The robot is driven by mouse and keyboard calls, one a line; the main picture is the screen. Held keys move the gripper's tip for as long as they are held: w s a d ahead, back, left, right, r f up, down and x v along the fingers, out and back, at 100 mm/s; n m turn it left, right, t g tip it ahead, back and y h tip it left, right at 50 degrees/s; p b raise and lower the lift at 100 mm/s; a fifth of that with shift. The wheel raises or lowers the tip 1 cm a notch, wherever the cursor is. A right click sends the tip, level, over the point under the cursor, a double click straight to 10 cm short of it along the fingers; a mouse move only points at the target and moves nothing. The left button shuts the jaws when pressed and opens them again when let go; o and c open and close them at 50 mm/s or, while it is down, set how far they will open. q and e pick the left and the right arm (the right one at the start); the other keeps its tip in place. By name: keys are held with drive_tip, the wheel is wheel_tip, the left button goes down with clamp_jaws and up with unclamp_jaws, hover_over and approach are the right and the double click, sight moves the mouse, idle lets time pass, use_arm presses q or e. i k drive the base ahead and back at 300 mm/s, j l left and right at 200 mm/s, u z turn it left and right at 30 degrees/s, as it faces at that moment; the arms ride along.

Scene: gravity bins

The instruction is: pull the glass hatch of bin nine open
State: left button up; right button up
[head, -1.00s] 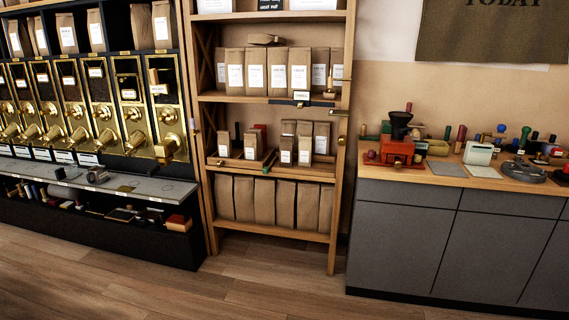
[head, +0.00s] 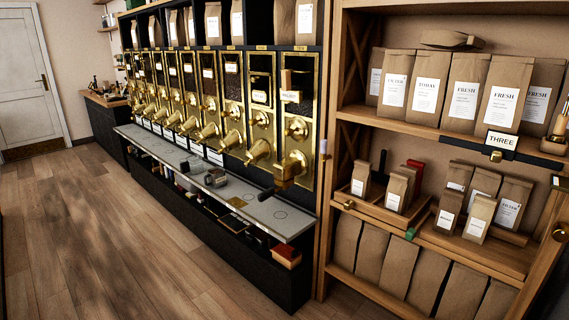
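A row of tall brass-framed gravity bins runs along the wall in the head view, each with a dark pane and a brass spout below. The number plates above them are too small to read, so I cannot tell which is bin nine. The rightmost bin (head: 304,128) has a wooden piece (head: 291,83) with a small label at its upper front and a brass spout with a wooden block (head: 284,179) at its lower end. The bin to its left (head: 261,78) shows a dark pane in its brass frame. Neither of my grippers is in view.
A grey counter ledge (head: 262,214) juts out below the bins, with small items on it and on the shelf beneath. A wooden shelf rack (head: 332,150) with paper bags stands right of the bins. The wooden floor (head: 120,240) in front is clear. A white door (head: 25,85) is far left.

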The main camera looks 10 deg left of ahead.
sight(256, 79)
drive_tip(key=i+j+u, duration=0.15)
drive_tip(key=i+u, duration=0.2)
drive_tip(key=i, duration=0.15)
drive_tip(key=i+u, duration=0.3)
drive_tip(key=i, duration=0.2)
